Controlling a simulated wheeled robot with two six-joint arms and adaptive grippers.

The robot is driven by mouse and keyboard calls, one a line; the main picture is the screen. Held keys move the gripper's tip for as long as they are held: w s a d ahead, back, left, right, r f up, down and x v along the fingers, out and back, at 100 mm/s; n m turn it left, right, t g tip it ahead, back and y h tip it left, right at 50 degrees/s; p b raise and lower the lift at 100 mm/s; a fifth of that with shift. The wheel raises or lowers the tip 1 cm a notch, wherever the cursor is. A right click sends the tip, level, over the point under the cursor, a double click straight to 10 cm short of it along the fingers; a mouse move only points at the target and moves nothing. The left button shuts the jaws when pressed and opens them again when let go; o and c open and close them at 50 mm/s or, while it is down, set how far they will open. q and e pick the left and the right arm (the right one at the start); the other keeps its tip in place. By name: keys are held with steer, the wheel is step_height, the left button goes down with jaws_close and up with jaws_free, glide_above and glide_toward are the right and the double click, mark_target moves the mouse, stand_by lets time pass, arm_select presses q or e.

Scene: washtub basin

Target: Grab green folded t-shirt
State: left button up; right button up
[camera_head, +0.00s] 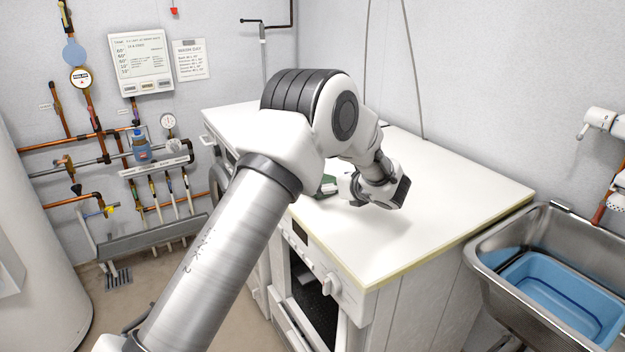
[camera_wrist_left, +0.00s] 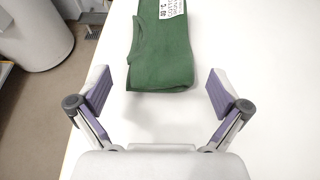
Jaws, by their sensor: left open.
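The green folded t-shirt (camera_wrist_left: 162,55) lies flat on the white countertop, with a white printed label (camera_wrist_left: 171,8) on top. In the left wrist view it is at the top centre, ahead of and between the fingers, apart from both. In the head view only a small green part (camera_head: 328,185) shows; my left arm hides the rest. My left gripper (camera_wrist_left: 158,92) is open and empty, its purple-padded fingers spread wider than the shirt. In the head view the left gripper (camera_head: 330,188) is mostly hidden behind the wrist. My right gripper is not in view.
The white countertop (camera_head: 450,205) is clear to the right of my arm. A metal sink (camera_head: 490,252) with a blue tub (camera_head: 565,295) stands at the right. Pipes and valves (camera_head: 100,160) line the left wall. An appliance (camera_head: 312,290) sits under the counter.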

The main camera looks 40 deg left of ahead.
mark_target(324, 179)
arm_select(q)
steer(key=x, duration=0.4)
steer(key=shift+w+a+f, duration=0.1)
steer(key=shift+w+f, duration=0.05)
steer(key=shift+f, duration=0.05)
steer(key=shift+r, duration=0.15)
steer(key=c, duration=1)
